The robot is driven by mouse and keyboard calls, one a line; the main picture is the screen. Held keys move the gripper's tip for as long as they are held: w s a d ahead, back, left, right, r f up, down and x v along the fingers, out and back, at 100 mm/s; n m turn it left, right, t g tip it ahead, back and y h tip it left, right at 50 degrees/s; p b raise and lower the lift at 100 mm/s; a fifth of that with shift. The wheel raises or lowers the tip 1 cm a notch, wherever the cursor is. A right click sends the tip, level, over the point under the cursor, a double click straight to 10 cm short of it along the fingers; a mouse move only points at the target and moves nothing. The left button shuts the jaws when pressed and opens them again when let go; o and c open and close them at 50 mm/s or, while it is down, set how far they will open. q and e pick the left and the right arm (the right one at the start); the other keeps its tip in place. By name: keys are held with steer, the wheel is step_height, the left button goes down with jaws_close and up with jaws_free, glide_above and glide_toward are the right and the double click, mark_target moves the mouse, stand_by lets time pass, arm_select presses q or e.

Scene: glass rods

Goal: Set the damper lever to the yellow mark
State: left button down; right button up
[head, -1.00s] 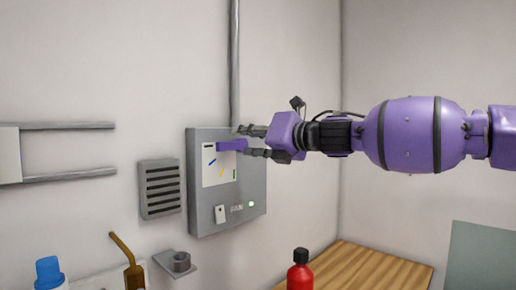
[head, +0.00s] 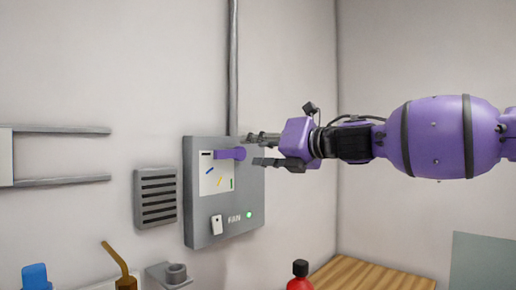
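The grey control box (head: 247,192) is on the wall left of centre. Its white plate carries a black mark at the upper left, then a blue mark (head: 211,171), the yellow mark (head: 220,182) and a green mark (head: 231,183) along an arc. The purple damper lever (head: 229,153) lies almost level across the upper plate, near the black mark's height and above the yellow mark. My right gripper (head: 252,150) is open at the lever's right end, fingers pointing left; I cannot tell whether it touches the lever. My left gripper is not in view.
A white switch (head: 216,225) and a lit green lamp (head: 249,214) are low on the box. A vent (head: 156,197) and wall rails (head: 62,181) are to the left. A red bottle (head: 300,277), blue-topped item (head: 34,276) and wall bracket (head: 172,273) are below.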

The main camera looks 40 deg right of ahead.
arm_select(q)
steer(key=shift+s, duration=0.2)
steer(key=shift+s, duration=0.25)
